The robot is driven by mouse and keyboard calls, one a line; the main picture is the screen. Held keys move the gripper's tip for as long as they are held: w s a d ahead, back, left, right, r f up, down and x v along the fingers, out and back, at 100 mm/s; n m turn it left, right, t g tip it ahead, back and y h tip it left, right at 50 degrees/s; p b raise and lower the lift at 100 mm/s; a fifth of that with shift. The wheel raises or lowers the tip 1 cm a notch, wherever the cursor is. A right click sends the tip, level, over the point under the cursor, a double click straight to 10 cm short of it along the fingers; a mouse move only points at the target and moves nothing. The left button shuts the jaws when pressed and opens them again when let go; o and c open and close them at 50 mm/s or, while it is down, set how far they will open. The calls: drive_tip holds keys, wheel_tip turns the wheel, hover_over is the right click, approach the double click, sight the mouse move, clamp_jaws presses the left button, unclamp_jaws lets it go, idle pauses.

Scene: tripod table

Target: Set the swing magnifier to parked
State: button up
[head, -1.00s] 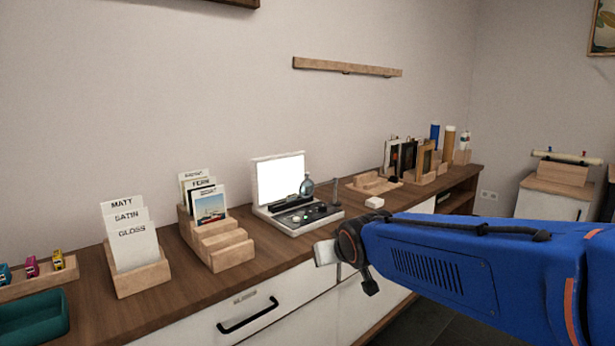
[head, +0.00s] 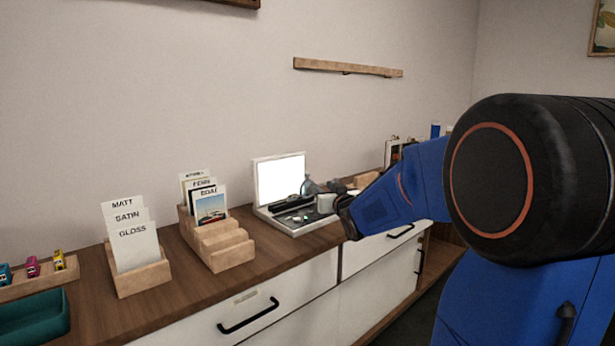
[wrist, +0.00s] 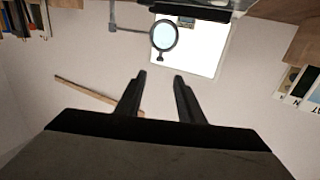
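The swing magnifier is a round lens (wrist: 164,37) in a dark ring with a small knob below it in the wrist view. A thin arm joins it to a post (wrist: 113,16) at the left. The lens appears in front of the bright white panel. In the head view the lens (head: 308,186) is at the right end of the light box (head: 292,226), with its post hidden behind my gripper. My gripper (wrist: 160,74) is open, with nothing between its fingers. The fingertips point toward the lens and appear apart from it. In the head view my gripper (head: 327,197) is beside the magnifier, partly hard to make out.
Wooden card stands (head: 225,250) and a MATT/SATIN/GLOSS card holder (head: 140,280) stand left of the light box. A teal tray (head: 35,318) is at the far left. A wall shelf (head: 347,67) hangs above. My arm hides much of the counter's right side.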

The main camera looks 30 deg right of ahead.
sight(308, 175)
drive_tip(key=w, duration=0.5)
drive_tip(key=w+d, duration=0.1)
drive_tip(key=w, duration=0.4)
drive_tip(key=w+d, duration=0.1)
drive_tip(key=w, duration=0.5)
drive_tip(key=shift+c, duration=0.7)
clamp_jaws()
